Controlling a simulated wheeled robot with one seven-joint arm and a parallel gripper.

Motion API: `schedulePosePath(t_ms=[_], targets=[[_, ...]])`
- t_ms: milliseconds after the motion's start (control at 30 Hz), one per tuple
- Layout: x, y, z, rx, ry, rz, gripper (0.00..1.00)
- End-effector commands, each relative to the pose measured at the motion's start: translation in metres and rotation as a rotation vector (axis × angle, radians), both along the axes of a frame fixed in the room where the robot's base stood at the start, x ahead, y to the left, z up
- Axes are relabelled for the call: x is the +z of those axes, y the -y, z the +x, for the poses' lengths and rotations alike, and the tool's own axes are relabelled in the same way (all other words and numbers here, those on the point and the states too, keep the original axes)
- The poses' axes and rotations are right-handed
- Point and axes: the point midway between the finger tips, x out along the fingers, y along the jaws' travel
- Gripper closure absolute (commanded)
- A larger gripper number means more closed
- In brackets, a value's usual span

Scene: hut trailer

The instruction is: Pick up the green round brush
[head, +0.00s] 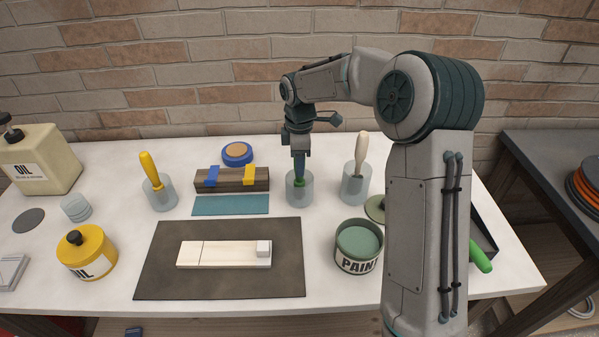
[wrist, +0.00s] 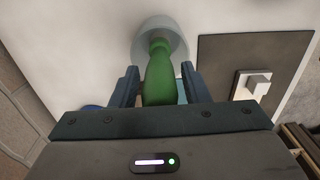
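The green round brush (wrist: 160,75) stands handle up in a clear cup (head: 300,190). The cup's rim also shows in the wrist view (wrist: 160,25). In the head view only a bit of green (head: 299,182) shows below my fingers. My gripper (head: 300,174) points down over the cup. In the wrist view, my gripper's fingers (wrist: 159,68) stand on either side of the green handle, with narrow gaps beside it, so it looks open around the handle. The brush's lower end is hidden.
A cup with a yellow-handled brush (head: 151,168) stands left and one with a cream-handled brush (head: 361,150) close right. A wooden block (head: 242,182) is just left. A paint can (head: 357,262) and dark mat (head: 165,278) lie in front; a brick wall stands behind.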

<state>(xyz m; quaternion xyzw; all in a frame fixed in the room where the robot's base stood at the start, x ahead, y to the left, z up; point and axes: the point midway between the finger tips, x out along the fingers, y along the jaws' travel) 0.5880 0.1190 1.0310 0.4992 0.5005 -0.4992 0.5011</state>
Motion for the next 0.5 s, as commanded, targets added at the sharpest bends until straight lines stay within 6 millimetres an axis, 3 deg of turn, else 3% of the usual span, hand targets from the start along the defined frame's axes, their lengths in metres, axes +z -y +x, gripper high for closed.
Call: schedulePosePath(t_ms=[33, 100, 133, 500], targets=[[0.0002, 0.0, 0.0, 0.0, 0.0, 0.0, 0.73], [0.0003, 0.0, 0.0001, 0.0, 0.0, 0.0, 0.92], [0.0003, 0.0, 0.0001, 0.0, 0.0, 0.0, 0.96], [0.0091, -0.0001, 0.0008, 0.0, 0.003, 0.0, 0.96]])
